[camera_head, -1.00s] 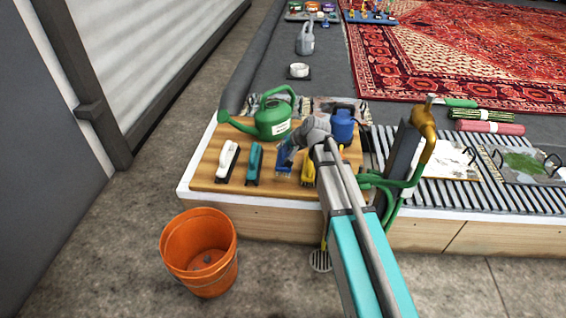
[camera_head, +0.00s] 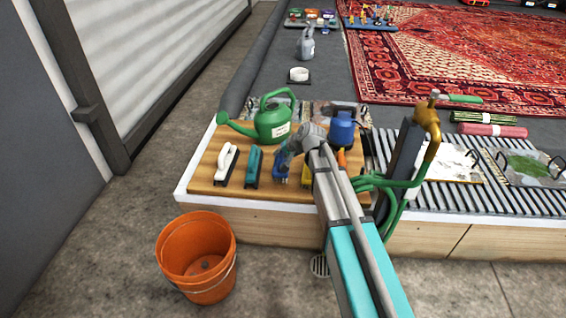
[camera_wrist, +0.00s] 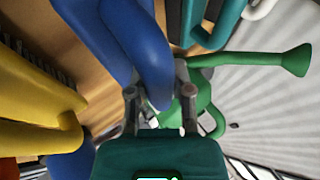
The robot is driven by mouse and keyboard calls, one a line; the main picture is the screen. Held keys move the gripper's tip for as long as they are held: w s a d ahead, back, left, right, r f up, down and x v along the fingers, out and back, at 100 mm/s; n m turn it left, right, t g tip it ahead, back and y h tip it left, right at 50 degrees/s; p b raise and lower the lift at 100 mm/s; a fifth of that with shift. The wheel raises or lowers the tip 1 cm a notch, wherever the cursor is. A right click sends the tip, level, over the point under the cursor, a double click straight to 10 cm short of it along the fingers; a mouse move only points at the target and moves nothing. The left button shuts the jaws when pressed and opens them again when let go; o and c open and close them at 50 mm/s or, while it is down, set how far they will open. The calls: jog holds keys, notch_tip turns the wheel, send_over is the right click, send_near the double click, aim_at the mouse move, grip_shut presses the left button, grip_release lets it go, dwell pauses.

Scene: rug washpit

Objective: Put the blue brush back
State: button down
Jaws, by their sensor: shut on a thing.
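The blue brush (camera_head: 281,172) is in a row of brushes on the wooden board (camera_head: 207,172), between the teal brush (camera_head: 253,167) and the yellow brush (camera_head: 307,174). My gripper (camera_head: 289,151) is shut on its handle. In the wrist view the blue handle (camera_wrist: 130,40) passes between my two fingertips (camera_wrist: 160,95). The yellow brush (camera_wrist: 40,105) is on one side of it and the teal brush (camera_wrist: 213,22) on the other. I cannot tell whether the blue brush touches the board; my gripper partly covers it.
The white brush (camera_head: 226,163) is at the row's left end. A green watering can (camera_head: 272,124) and a blue jug (camera_head: 341,131) stand behind. A brass tap (camera_head: 428,120) with green hose is to the right. An orange bucket (camera_head: 180,258) stands on the floor in front.

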jog(key=shift+f+b, duration=0.75)
jog(key=shift+f, duration=0.35)
jog(key=shift+f, duration=0.1)
jog(key=c, duration=0.5)
grip_release()
jog(key=shift+r, duration=0.2)
jog(key=shift+p+v, duration=0.75)
jog(key=shift+v, duration=0.1)
jog(key=shift+p+v, duration=3.8)
jog(key=shift+v, duration=1.35)
